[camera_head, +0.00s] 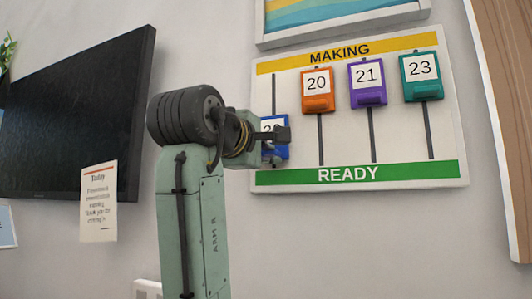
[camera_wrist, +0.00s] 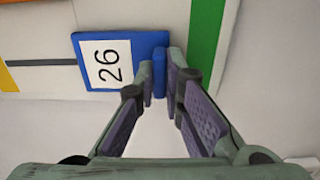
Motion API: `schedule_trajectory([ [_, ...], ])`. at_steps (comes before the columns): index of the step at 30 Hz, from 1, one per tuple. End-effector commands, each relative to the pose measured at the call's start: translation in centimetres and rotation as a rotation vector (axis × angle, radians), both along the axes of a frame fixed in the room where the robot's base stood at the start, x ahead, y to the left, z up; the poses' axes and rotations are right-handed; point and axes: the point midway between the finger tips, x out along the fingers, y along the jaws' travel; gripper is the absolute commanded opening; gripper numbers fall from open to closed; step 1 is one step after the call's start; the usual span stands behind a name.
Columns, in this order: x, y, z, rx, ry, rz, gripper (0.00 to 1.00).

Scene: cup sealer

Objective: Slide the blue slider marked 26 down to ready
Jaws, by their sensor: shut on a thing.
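The blue slider marked 26 (camera_head: 282,152) is on the leftmost track of the wall board (camera_head: 450,130), low down and just above the green READY band (camera_head: 348,174). My arm hides part of its number in the head view. The wrist view shows the slider (camera_wrist: 83,65) sideways, with its number clear and the green band (camera_wrist: 207,35) a short gap away. My gripper (camera_wrist: 160,85) is shut on the blue knob at the slider's READY-side end. In the head view my gripper (camera_head: 276,143) covers the slider's front.
The orange 20 (camera_head: 317,101), purple 21 (camera_head: 367,95) and teal 23 (camera_head: 421,90) sliders sit high on their tracks, under the yellow MAKING band (camera_head: 340,54). A dark screen (camera_head: 75,110) and a paper notice (camera_head: 98,202) are on the wall at left.

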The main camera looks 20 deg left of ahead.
Motion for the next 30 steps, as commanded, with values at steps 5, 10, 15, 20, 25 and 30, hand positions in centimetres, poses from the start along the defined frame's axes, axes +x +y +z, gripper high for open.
schedule_trajectory([
  [5, 0.1, 0.0, -0.5, 0.001, 0.015, -0.002, 0.11],
  [10, 0.1, 0.0, -0.5, 0.0, 0.013, -0.001, 0.23],
  [15, 0.1, 0.0, -0.4, 0.0, 0.011, -0.001, 0.3],
  [20, 0.1, 0.0, -0.3, 0.0, 0.01, -0.001, 0.3],
  [25, -0.6, 0.0, -0.2, 0.001, 0.008, -0.001, 0.3],
  [30, -3.5, 0.1, -0.2, 0.001, 0.006, -0.001, 0.3],
])
